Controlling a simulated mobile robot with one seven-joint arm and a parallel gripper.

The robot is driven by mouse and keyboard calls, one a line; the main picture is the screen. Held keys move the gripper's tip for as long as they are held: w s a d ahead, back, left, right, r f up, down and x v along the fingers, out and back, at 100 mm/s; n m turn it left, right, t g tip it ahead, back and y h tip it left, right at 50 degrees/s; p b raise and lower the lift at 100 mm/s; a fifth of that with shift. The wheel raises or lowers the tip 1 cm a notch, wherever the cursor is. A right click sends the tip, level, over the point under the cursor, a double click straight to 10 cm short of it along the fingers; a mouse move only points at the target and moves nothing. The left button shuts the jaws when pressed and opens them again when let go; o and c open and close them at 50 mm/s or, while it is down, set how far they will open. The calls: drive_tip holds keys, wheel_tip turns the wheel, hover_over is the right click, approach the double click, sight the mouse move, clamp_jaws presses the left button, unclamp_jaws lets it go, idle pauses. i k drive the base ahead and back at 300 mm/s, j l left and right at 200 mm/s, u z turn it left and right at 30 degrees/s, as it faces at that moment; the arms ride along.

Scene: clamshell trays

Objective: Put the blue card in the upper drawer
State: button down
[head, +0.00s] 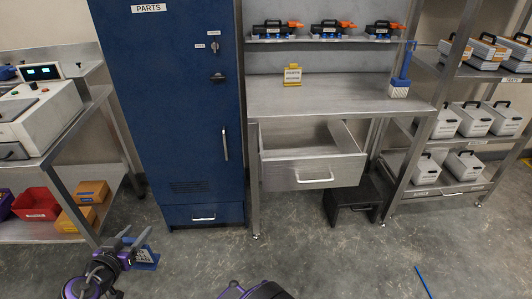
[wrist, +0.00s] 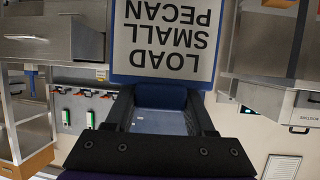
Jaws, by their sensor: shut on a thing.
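The blue card (head: 146,256) has a white panel and blue edges; in the wrist view the card (wrist: 165,38) shows upside down and reads "LOAD SMALL PECAN". My gripper (head: 132,250) is shut on it at the lower left of the head view, held out over the floor in front of the blue cabinet. In the wrist view my gripper's fingers (wrist: 162,105) reach to the card's edge. A grey metal drawer (head: 312,175) under the workbench is pulled open, with a bar handle on its front. Its inside is partly visible, and I see nothing in it.
The blue cabinet (head: 172,100) is shut, with a closed drawer (head: 203,215) at its foot. The floor before the bench is clear.

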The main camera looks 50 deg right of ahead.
sight(301, 153)
drive_tip(key=z, duration=1.15)
